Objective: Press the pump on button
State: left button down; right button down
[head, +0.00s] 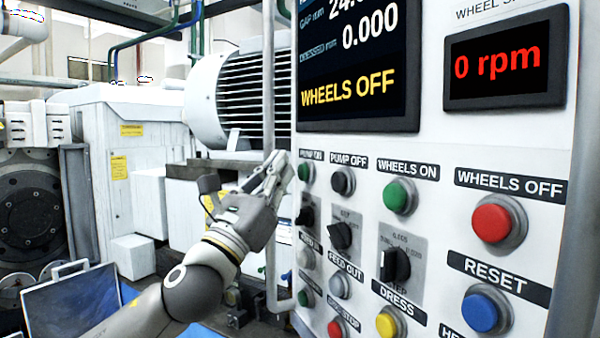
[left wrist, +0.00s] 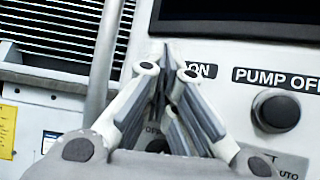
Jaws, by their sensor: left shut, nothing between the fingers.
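The green pump on button (head: 305,172) is at the panel's upper left in the head view, under the "PUMP ON" label. My left gripper (head: 279,163) is shut and empty, with its fingertips just left of that button. I cannot tell whether they touch it. In the left wrist view the shut fingers (left wrist: 165,58) cover the area under the label ending in "ON" (left wrist: 207,71), and the button is hidden. My right gripper is not in view.
The black pump off button (head: 343,181) is close on the right, with the green wheels on button (head: 399,196) and red wheels off button (head: 496,222) beyond. Black knobs (head: 394,264) sit below. A vertical grey rail (head: 268,80) runs along the panel's left side.

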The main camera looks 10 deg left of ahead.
pick_arm(q)
jog(key=shift+w+d, duration=0.2)
dwell(0.4)
jog(key=shift+w+d, duration=0.25)
jog(key=shift+d, duration=0.2)
dwell(0.6)
jog(key=shift+a, duration=0.1)
jog(key=shift+s+a, duration=0.5)
jog(key=shift+a, duration=0.1)
dwell(0.3)
